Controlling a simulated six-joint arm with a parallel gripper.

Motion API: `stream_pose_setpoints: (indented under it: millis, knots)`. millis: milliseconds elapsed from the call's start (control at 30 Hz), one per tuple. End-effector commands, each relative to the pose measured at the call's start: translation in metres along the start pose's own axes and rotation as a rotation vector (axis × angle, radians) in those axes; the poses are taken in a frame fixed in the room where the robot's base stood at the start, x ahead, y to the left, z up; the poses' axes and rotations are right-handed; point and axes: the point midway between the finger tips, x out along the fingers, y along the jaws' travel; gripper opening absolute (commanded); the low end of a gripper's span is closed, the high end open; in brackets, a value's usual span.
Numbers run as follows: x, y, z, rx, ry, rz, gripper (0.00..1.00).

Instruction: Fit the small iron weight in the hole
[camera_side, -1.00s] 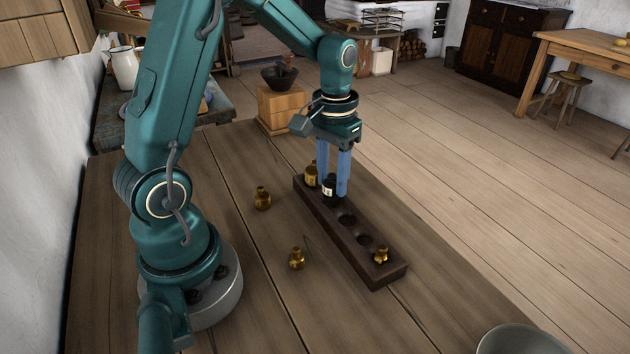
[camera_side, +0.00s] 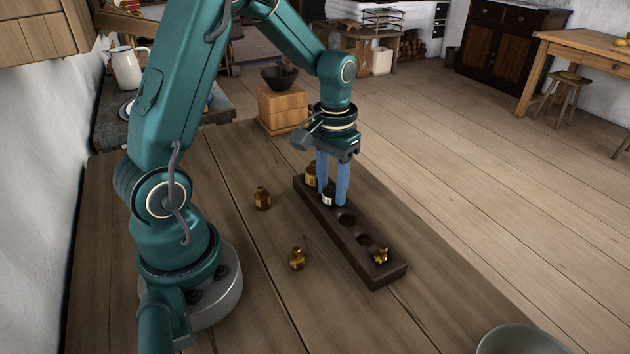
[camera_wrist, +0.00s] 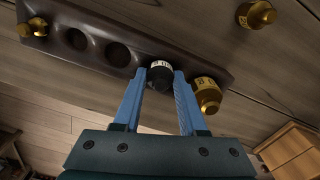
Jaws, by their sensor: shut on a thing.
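The small iron weight (camera_side: 328,199) is black with a pale label band. My gripper (camera_side: 333,200) is shut on it, low over the dark wooden block (camera_side: 378,278). In the wrist view the iron weight (camera_wrist: 160,80) sits between my blue fingertips (camera_wrist: 160,76), at the block's edge-to-edge line of holes. Its lower part is hidden, so I cannot tell how deep it sits in a hole. Two empty holes show beside it, a nearer hole (camera_side: 346,218) and a farther one (camera_side: 364,240). A large brass weight (camera_side: 310,176) stands at the block's far end and a small brass one (camera_side: 381,255) at its near end.
Two loose brass weights, one (camera_side: 262,198) and another (camera_side: 296,259), stand on the table left of the block. A wooden box (camera_side: 281,108) with a dark bowl is behind. A metal bowl (camera_side: 522,340) is at the front right. The table's front middle is clear.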

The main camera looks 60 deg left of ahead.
Motion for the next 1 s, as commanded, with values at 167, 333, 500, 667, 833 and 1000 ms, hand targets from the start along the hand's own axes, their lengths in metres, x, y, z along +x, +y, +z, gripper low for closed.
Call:
stream_pose_setpoints:
  millis: [167,333,500,667,833,1000]
  knots:
    - [0.001,0.000,0.000,0.000,0.002,0.000,0.76]
    - [0.001,0.000,0.000,0.000,0.001,0.000,0.76]
    - [-0.001,0.000,0.000,0.000,0.001,0.000,0.76]
    - [-0.019,0.000,-0.001,0.000,0.006,0.000,0.76]
    - [-0.041,0.000,-0.002,0.000,0.007,0.000,0.76]
    - [-0.050,0.000,0.000,0.000,0.003,0.000,0.76]
